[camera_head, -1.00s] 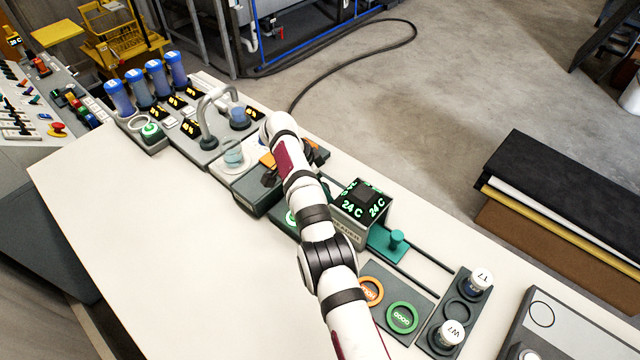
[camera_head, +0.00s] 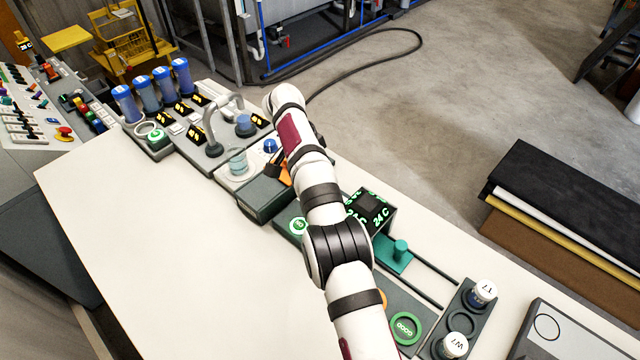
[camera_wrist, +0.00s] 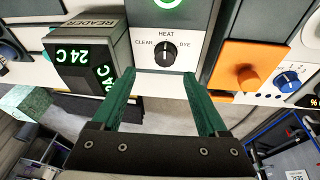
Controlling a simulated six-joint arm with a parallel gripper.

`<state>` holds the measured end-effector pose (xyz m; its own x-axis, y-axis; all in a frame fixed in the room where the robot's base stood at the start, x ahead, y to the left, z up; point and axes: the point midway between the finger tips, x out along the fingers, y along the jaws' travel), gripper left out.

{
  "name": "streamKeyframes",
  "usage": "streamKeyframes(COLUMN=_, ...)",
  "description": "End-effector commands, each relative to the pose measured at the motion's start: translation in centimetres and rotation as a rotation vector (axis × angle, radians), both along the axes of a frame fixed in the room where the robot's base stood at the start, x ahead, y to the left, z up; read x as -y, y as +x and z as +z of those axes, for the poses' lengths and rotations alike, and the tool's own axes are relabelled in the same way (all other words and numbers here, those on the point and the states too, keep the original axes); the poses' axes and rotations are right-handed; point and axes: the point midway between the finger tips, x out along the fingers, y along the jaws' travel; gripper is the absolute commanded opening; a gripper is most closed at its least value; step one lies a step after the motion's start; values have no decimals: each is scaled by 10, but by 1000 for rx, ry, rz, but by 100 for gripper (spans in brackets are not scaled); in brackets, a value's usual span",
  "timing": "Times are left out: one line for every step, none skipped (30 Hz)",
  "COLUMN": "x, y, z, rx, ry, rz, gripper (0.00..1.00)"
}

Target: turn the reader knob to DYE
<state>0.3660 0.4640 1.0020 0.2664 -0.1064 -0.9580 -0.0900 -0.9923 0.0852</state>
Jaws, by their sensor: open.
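The reader knob (camera_wrist: 166,55) is a small black dial on a pale panel in the wrist view. CLEAR is printed to its left, HEAT above it and DYE to its right. Its light mark appears to point up toward HEAT. My gripper (camera_wrist: 160,76) has two green fingers, spread open and empty. The fingertips are on either side of the knob in the picture, a little below it; I cannot tell the gap in depth. The reader box (camera_wrist: 88,50) shows 24 C at left, and also in the head view (camera_head: 385,213). My arm hides the knob in the head view.
An orange block (camera_wrist: 238,65) and a blue knob (camera_wrist: 288,79) are right of the dial. The bench's left part (camera_head: 150,230) is clear.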

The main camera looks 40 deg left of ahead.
Motion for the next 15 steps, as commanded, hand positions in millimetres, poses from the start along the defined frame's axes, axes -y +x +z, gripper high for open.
streamKeyframes(x=9, y=7, z=6, rx=-66, ry=-12, rz=167, gripper=76)
streamKeyframes(x=14, y=11, z=9, rx=-113, ry=-14, rz=310, gripper=76)
streamKeyframes(x=21, y=14, z=14, rx=-165, ry=-8, rz=511, gripper=76)
streamKeyframes(x=27, y=17, z=18, rx=-194, ry=4, rz=660, gripper=76)
streamKeyframes(x=31, y=20, z=23, rx=-213, ry=20, rz=810, gripper=76)
streamKeyframes(x=38, y=23, z=30, rx=-223, ry=47, rz=1002, gripper=76)
streamKeyframes(x=42, y=25, z=35, rx=-216, ry=66, rz=1141, gripper=76)
streamKeyframes(x=46, y=28, z=41, rx=-201, ry=84, rz=1269, gripper=76)
streamKeyframes(x=52, y=30, z=47, rx=-172, ry=107, rz=1425, gripper=76)
streamKeyframes(x=55, y=32, z=53, rx=-143, ry=122, rz=1527, gripper=76)
streamKeyframes(x=58, y=34, z=57, rx=-113, ry=131, rz=1619, gripper=76)
streamKeyframes(x=61, y=36, z=62, rx=-73, ry=141, rz=1719, gripper=76)
streamKeyframes(x=63, y=37, z=65, rx=-44, ry=145, rz=1782, gripper=76)
streamKeyframes(x=64, y=38, z=68, rx=-20, ry=146, rz=1831, gripper=76)
streamKeyframes(x=66, y=39, z=70, rx=6, ry=147, rz=1881, gripper=76)
